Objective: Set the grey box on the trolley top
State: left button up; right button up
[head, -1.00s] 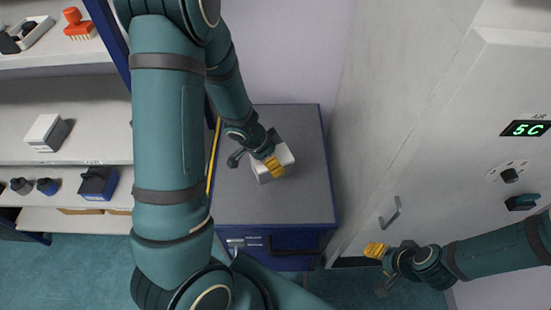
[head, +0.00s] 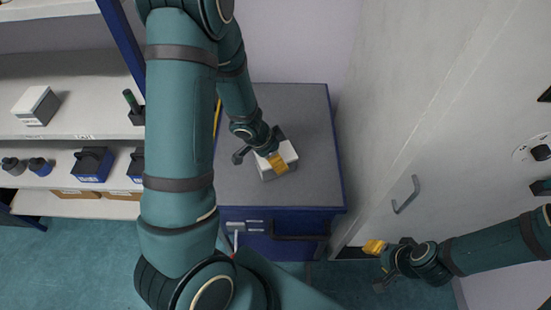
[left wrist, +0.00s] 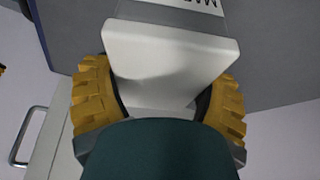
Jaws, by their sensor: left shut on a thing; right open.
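The grey box (head: 290,152) is pale with a darker grey lettered part. My left gripper (head: 277,162) is shut on it, over the middle of the trolley top (head: 300,105). In the left wrist view the box (left wrist: 165,60) sits between the two yellow fingers, with the grey trolley top (left wrist: 265,70) behind it. I cannot tell whether the box touches the top. The arm and gripper hide part of it. My right gripper (head: 375,250) is open and empty, to the right of the trolley's front.
The trolley top around the box is clear. A pale cabinet with a handle (head: 406,195) stands close on the right.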

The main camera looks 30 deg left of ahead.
pick_arm(q)
jog(key=shift+r, duration=0.1)
jog(key=o, duration=1.2)
jog(key=p+v, duration=0.9)
jog(key=v, duration=0.3)
